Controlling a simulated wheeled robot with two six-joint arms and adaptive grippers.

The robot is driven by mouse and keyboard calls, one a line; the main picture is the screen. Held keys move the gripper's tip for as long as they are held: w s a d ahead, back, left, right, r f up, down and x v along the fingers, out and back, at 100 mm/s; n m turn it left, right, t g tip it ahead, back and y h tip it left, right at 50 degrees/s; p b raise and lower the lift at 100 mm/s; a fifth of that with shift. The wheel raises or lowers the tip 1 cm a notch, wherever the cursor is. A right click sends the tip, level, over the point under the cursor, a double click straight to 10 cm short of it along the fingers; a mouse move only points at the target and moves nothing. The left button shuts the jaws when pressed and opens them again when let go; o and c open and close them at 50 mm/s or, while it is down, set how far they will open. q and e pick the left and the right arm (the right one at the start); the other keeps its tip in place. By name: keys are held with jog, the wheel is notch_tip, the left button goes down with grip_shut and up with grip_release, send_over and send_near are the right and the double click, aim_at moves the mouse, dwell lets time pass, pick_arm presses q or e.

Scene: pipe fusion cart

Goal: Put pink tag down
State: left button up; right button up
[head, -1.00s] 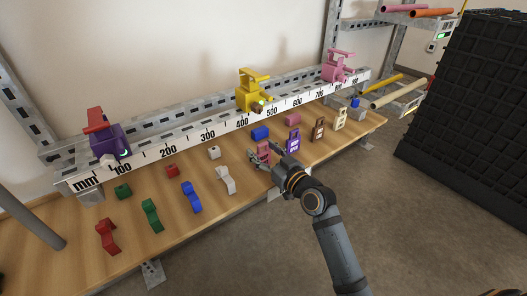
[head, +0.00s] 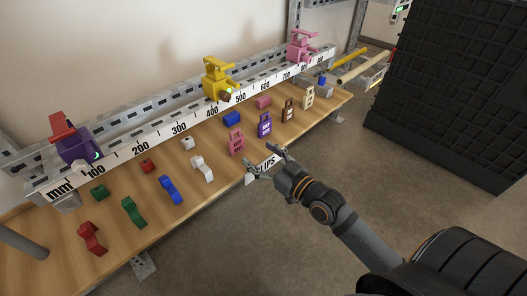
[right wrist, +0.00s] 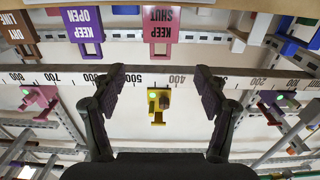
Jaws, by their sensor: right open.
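The pink tag (head: 236,142) rests on the wooden table near its front edge, between a white clip (head: 202,168) and the purple tag (head: 265,125). In the right wrist view the pink tag (right wrist: 161,22) shows upside down, with the words KEEP SHUT. My right gripper (head: 264,163) is open and empty, in front of the table edge and apart from the pink tag. Its two spread fingers also show in the right wrist view (right wrist: 160,85), with nothing between them. My left gripper is not in view.
A brown tag (head: 288,110) and a cream tag (head: 308,97) continue the row to the right. Coloured clips and small blocks lie on the left. Behind runs a ruler rail (head: 179,131) with purple, yellow and pink valves. A black crate stack (head: 450,95) stands at right.

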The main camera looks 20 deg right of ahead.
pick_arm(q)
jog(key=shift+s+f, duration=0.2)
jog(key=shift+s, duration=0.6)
pick_arm(e)
jog(key=shift+s+d, duration=0.15)
jog(key=shift+s, duration=0.5)
jog(key=s+d+f+m+g+h, duration=0.1)
jog(key=s+d+f+g+h, duration=0.15)
jog(key=f, duration=0.85)
jog(key=s+d+f+m+g+h, duration=0.15)
jog(key=d+f, duration=0.25)
jog(key=f, duration=0.7)
jog(key=s+d+f+m+g+h, duration=0.1)
jog(key=d+f+g+h, duration=0.2)
jog(key=f, duration=0.9)
jog(key=s+a+f+g, duration=0.1)
jog(key=s+f+g, duration=0.7)
jog(key=s+f, duration=1.2)
jog(key=s, duration=0.4)
jog(key=shift+a+f, duration=0.25)
jog(key=shift+f, duration=0.15)
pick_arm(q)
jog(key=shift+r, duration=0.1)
pick_arm(e)
jog(key=shift+r, duration=0.1)
